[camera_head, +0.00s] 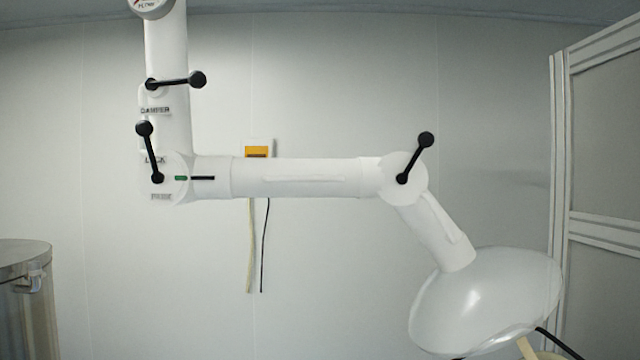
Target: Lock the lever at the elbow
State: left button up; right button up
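A white jointed extraction arm spans the view, with a vertical tube (167,50) and a horizontal tube (300,178). At the left joint where they meet, a black lever (151,155) with ball ends points up and slightly left. A small label that seems to read LOCK (154,159) is beside it, and a blurred label (161,197) lies below. At the right joint, a second black lever (414,158) points up and right. A third lever (176,81) lies nearly horizontal above a DAMPER label (155,110). Neither of my grippers is in view.
A clear hood (487,300) hangs at lower right, beside a framed grey panel (605,150). A metal drum (25,300) stands at lower left. An orange box (257,152) with hanging cables is on the back wall. The space below the horizontal tube looks open.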

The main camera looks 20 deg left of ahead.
aim_at(143, 128)
jog(key=u, duration=1.3)
